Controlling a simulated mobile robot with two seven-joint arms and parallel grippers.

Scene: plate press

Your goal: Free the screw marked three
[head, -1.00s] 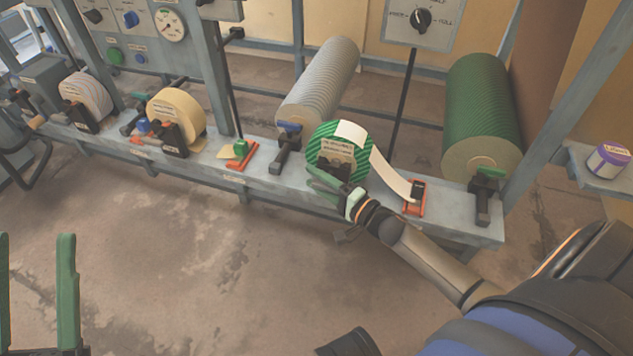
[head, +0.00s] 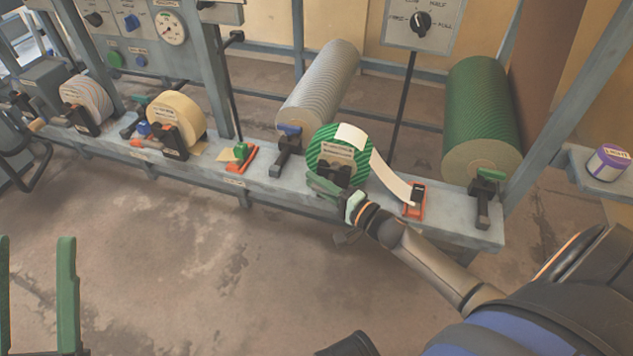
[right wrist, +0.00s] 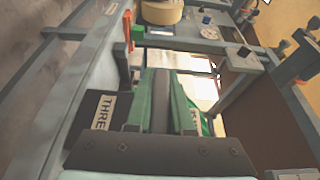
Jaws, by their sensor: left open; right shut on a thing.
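The green-striped roll (head: 322,147) sits on a black stand on the bench, with a white strip running off it to the right. My right gripper (head: 325,187) is at the front of this stand. In the right wrist view its green fingers (right wrist: 160,88) are shut on a dark grey bar, which I take to be the screw marked three (right wrist: 160,92). A black block beside them carries a partly hidden label reading "THRE" (right wrist: 103,110). The fingers hide much of the screw. My left gripper (head: 36,240) is open and empty at the lower left, away from the bench.
A cream roll (head: 178,117) and a grey roll (head: 86,94) stand further left on the bench. A red-and-green holder (head: 241,158) and a red holder (head: 414,203) flank the green-striped roll. Large grey (head: 322,85) and green (head: 480,110) rolls lie behind. The floor in front is clear.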

